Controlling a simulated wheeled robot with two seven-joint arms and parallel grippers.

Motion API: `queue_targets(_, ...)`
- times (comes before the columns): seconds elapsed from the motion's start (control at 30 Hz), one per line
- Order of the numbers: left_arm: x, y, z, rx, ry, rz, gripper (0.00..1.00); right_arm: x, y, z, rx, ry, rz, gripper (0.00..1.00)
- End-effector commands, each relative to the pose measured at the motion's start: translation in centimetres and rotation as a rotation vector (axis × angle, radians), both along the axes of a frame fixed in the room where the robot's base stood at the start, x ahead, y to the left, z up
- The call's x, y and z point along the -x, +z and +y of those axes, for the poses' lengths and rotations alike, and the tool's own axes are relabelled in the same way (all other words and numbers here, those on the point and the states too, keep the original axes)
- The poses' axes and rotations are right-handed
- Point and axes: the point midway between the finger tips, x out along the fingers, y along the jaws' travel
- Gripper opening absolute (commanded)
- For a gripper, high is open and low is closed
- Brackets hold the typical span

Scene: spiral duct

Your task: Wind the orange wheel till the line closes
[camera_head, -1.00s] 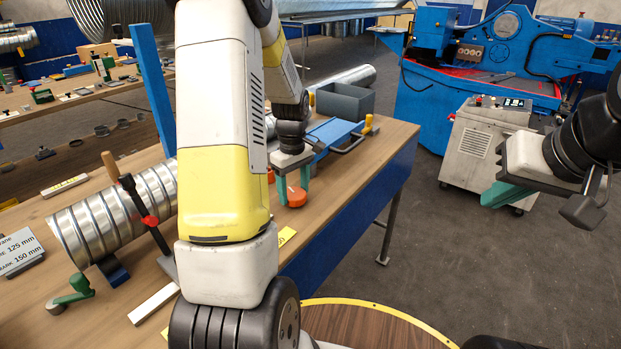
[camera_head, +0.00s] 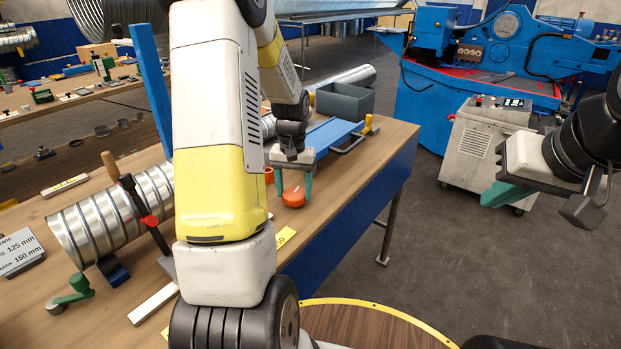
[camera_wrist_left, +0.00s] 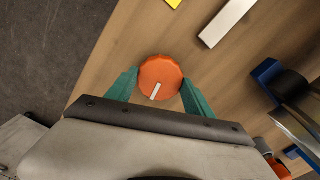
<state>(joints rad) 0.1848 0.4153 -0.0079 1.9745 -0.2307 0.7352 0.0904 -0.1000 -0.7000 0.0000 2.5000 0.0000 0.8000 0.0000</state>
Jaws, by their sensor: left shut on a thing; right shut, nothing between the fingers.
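The orange wheel (camera_head: 294,197) is a round knob on the wooden bench top near its front edge. In the left wrist view the orange wheel (camera_wrist_left: 161,80) has a ribbed rim and a white line on its face, running toward the lower edge and tilted slightly. My left gripper (camera_head: 292,186) points down over it, and its teal fingers (camera_wrist_left: 160,85) are shut on opposite sides of the rim. My right gripper (camera_head: 500,194) is shut and empty, off the bench at the right. My left arm hides part of the bench. I cannot make out the line's closing.
A blue plate (camera_head: 325,137) and grey bin (camera_head: 345,101) stand beyond the wheel. A grey cabinet (camera_head: 480,150) stands right.

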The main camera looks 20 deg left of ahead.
Motion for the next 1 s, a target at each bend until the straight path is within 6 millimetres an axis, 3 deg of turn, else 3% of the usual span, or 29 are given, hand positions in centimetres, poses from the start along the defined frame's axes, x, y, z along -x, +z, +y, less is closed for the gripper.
queue_targets(0.6, -0.15, 0.14, 0.04, -0.002, -0.569, -0.005, 0.2, 0.0, 0.0, 0.0, 0.0, 0.0, 0.0, 0.0)
queue_targets(1.0, -0.17, 0.15, 0.02, -0.002, -0.803, -0.005, 0.2, 0.0, 0.0, 0.0, 0.0, 0.0, 0.0, 0.0)
